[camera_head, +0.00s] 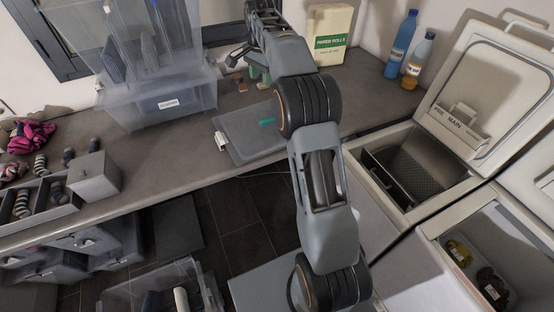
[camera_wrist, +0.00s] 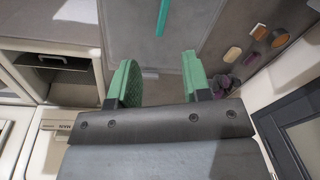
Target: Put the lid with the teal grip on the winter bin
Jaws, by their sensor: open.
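The lid (camera_head: 240,143) is a flat grey panel with a teal grip (camera_head: 267,121) and lies on the counter; my arm covers its right part. In the wrist view the lid (camera_wrist: 135,35) and its teal grip (camera_wrist: 163,18) show beyond my fingers. My gripper (camera_head: 258,76), with green fingers, is behind the lid in the head view. It is open and empty in the wrist view (camera_wrist: 161,82). A clear bin (camera_head: 150,105) with a white label stands on the counter; I cannot read the label. Another clear bin (camera_head: 208,288) is low on the floor.
A paper rolls box (camera_head: 328,40) and two bottles (camera_head: 402,45) stand at the back. An open toploader (camera_head: 475,80) is at the right. A grey box (camera_head: 95,177) and a tray of rolled items (camera_head: 40,205) are at the left. Small items lie behind the lid.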

